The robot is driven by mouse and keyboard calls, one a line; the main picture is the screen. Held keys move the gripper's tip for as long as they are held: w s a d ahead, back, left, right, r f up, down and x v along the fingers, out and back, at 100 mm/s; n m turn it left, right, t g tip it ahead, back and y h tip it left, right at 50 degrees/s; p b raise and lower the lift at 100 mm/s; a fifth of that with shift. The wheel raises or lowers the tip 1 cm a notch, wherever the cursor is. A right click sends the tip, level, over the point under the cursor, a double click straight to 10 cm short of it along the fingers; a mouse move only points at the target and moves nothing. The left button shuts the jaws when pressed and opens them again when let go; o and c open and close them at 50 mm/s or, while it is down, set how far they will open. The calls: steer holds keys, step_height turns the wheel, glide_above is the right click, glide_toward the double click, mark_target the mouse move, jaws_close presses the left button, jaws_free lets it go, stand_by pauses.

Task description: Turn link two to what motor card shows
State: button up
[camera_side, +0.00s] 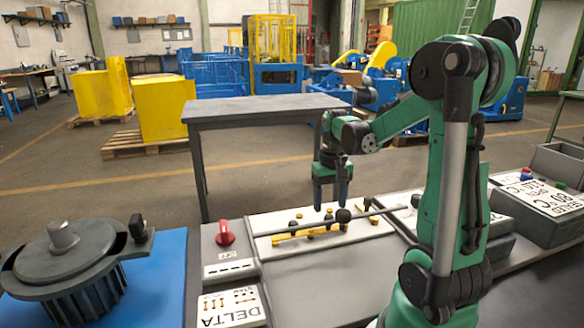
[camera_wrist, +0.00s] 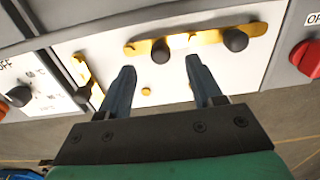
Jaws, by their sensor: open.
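My gripper (camera_side: 331,204) is open and empty, pointing down above a white panel (camera_side: 268,247) with brass links and black knobs. In the wrist view my fingertips (camera_wrist: 161,68) stand apart. A black knob (camera_wrist: 160,50) shows between and just beyond them; contact is not visible. A brass link (camera_wrist: 200,38) lies sideways there, with a second black knob (camera_wrist: 235,40) on it. Another brass link (camera_wrist: 88,80) stands roughly upright at the left. Small brass studs show on the panel. A card (camera_side: 232,306) reads DELTA with link drawings. Which link is number two cannot be told.
A red knob (camera_side: 225,235) stands beside the panel, also in the wrist view (camera_wrist: 306,58). A dark ribbed motor (camera_side: 66,262) sits on a blue surface at left. Another lettered card (camera_side: 548,195) lies at right.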

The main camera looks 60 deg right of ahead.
mark_target(329, 216)
steer(key=shift+f, duration=1.85)
jaws_close()
